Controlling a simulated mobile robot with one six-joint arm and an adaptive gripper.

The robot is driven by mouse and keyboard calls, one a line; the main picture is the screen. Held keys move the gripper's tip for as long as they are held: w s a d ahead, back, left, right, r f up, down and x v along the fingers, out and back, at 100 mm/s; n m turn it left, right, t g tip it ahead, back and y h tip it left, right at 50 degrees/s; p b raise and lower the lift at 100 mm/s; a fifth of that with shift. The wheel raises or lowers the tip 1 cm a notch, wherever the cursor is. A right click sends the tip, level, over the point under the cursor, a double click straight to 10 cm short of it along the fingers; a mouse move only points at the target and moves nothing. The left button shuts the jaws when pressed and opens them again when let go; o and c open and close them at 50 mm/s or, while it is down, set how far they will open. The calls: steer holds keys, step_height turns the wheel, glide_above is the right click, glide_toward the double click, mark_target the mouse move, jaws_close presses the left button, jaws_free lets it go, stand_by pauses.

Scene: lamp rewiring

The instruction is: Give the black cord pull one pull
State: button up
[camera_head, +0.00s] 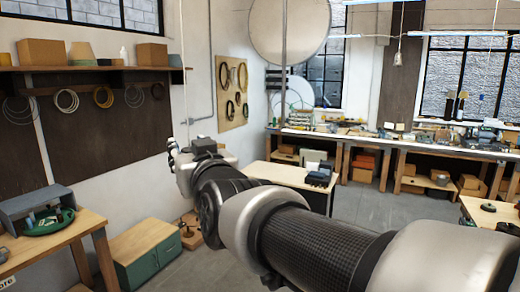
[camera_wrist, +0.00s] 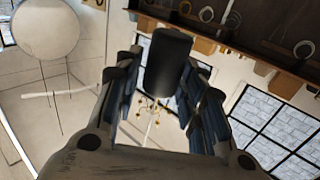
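The black cord pull (camera_wrist: 167,62) is a dark upright cylinder in the middle of the wrist view. It sits between the two fingers of my gripper (camera_wrist: 165,78), which look closed against its sides. In the head view my gripper (camera_head: 173,150) is at the far end of my outstretched arm, left of centre, in front of the pale wall. A thin cord (camera_head: 183,70) hangs down toward it there. The pull itself cannot be made out in the head view.
A wall shelf (camera_head: 100,68) with boxes and hanging cable coils is on the left. A green cabinet (camera_head: 145,255) stands below, beside a bench with a green part. A pale table (camera_head: 285,176) stands beyond my arm. A large round disc (camera_head: 290,30) hangs above.

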steer(key=c, duration=0.7)
steer(key=shift+f, duration=0.1)
steer(key=shift+f+b, duration=1.35)
steer(key=shift+b, duration=0.15)
steer(key=shift+r+p, duration=1.1)
steer(key=shift+r, duration=0.35)
steer(key=o, duration=1.1)
